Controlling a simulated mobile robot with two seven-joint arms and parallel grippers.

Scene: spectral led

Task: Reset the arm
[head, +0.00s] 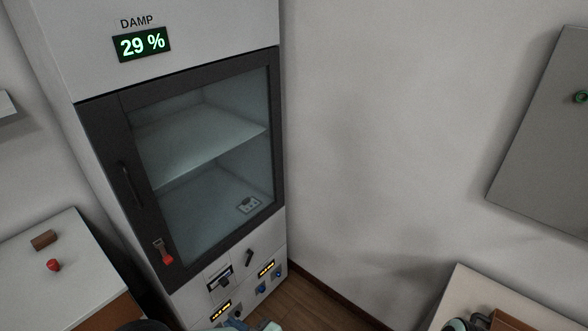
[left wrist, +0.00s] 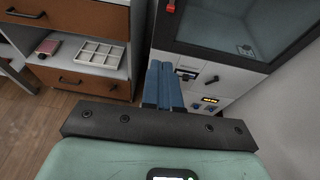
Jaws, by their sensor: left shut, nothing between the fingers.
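My left gripper (left wrist: 163,68) shows in the left wrist view, its two blue fingers together with nothing between them. The fingers point towards the floor and lower front of a tall cabinet. In the head view only a small part of this gripper (head: 236,322) shows at the bottom edge, in front of the cabinet's lower panel. The cabinet (head: 180,22) has a green display (head: 142,44) reading 29 % under the word DAMP. Its glass door (head: 205,150) looks shut, and a small flat item (head: 248,204) lies inside.
A side table (head: 40,275) at left holds a brown block (head: 44,239) and a red object (head: 53,265). A drawer unit (left wrist: 85,18) holds a white divided tray (left wrist: 98,53). Another table stands at the lower right.

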